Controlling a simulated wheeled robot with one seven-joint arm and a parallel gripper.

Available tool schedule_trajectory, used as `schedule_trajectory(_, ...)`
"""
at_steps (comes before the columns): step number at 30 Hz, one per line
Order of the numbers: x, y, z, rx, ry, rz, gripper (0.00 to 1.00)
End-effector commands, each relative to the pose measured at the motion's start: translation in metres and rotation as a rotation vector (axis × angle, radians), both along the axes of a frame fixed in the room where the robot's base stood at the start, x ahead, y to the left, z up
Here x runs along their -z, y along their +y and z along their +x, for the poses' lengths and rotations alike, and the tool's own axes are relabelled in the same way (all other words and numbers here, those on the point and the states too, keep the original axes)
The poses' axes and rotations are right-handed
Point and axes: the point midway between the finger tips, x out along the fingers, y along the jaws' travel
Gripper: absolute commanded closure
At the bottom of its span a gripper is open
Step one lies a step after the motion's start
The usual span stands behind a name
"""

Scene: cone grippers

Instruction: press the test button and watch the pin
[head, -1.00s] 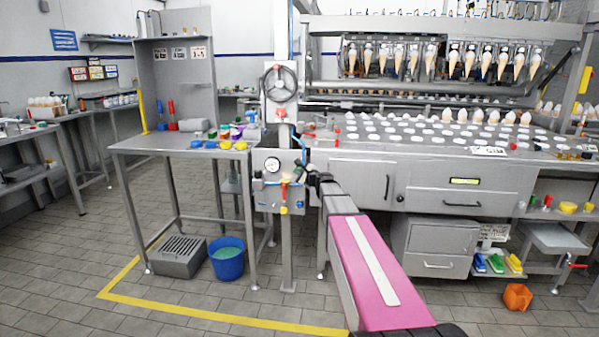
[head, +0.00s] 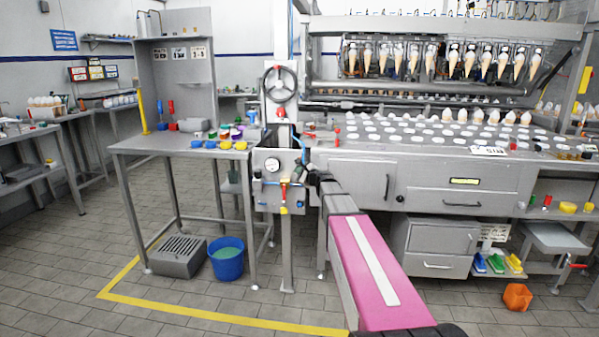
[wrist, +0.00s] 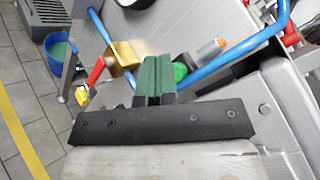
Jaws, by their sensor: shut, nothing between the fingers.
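The green test button (wrist: 180,71) shows in the wrist view, just right of my fingertips and partly hidden by them. My gripper (wrist: 157,80) is shut and empty, its green-padded fingers together in front of the metal panel. I cannot tell whether the fingers touch the button. A short grey cylinder with an orange end (wrist: 212,48), perhaps the pin, sticks out right of the button. In the head view the panel (head: 262,188) stands on a post below a handwheel, and my gripper (head: 303,176) is at its right side, small and hard to make out.
A brass valve with a red lever (wrist: 99,70) is left of my fingers. Blue hoses (wrist: 240,44) curve close around them. A round gauge (head: 271,164) is on the panel. A steel table (head: 170,142) stands left, with a blue bucket (head: 226,262) below.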

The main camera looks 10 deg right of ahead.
Motion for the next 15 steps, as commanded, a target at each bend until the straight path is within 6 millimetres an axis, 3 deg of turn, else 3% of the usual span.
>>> schedule_trajectory(15,0.0001,-0.0015,0.0046,0.000,0.000,0.000,1.00)
